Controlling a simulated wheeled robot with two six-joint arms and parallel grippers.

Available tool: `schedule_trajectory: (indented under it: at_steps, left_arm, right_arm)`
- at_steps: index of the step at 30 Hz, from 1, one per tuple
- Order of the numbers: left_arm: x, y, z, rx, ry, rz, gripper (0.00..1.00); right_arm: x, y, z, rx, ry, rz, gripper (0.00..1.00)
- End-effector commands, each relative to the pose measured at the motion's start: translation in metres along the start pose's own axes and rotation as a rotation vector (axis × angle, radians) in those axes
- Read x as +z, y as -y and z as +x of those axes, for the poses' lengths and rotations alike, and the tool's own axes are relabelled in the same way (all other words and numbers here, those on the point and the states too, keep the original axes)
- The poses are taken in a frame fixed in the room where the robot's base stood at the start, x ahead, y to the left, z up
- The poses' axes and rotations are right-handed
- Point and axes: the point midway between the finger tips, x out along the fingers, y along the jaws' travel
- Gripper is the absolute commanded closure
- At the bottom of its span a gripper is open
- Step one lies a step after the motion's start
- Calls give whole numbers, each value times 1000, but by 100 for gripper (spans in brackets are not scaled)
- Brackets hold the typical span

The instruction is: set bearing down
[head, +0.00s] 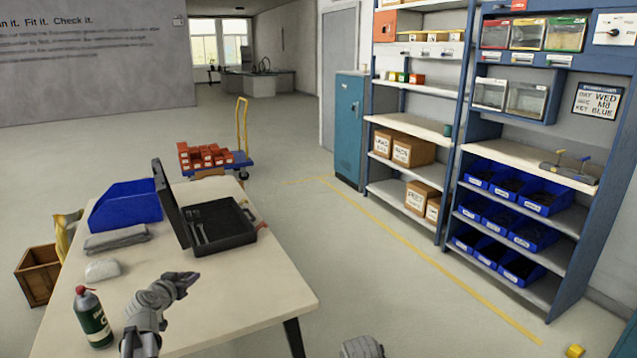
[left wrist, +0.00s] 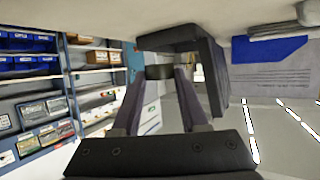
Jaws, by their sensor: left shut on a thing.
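My left gripper (head: 182,281) is above the front part of the pale table (head: 255,293). In the left wrist view, which is upside down, my left gripper (left wrist: 160,82) is shut on a small dark piece (left wrist: 159,72), which I take for the bearing. It is held between the fingertips, and its shape is hard to make out. In the head view the fingers hide it. My right gripper cannot be made out; only a grey rounded part of my right arm shows at the bottom edge.
An open black case (head: 222,229) with tools, a blue bin (head: 125,205), a grey folded cloth (head: 116,239), a white lump (head: 102,270) and a green bottle (head: 92,318) stand on the table. Shelves with blue bins (head: 505,215) stand right. The table's front right is clear.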

Motion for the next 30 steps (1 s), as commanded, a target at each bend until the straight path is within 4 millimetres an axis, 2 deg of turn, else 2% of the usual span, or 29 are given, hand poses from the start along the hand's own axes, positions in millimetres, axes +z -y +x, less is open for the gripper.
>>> schedule_trajectory:
  at_steps: [1,6,10,14,30]
  left_arm:
    - [-19,0,-8,0,0,0,100]
    - [-53,0,-22,0,0,0,100]
    - [-72,0,-30,0,0,0,100]
    - [-78,0,-32,0,0,0,100]
    - [-76,0,-31,0,0,0,100]
  right_arm:
    - [1,-2,-20,0,0,0,50]
    - [3,-6,-57,0,0,0,50]
    - [5,-7,-78,0,0,1,50]
    - [5,-8,-84,0,0,1,50]
    - [5,-8,-82,0,0,1,50]
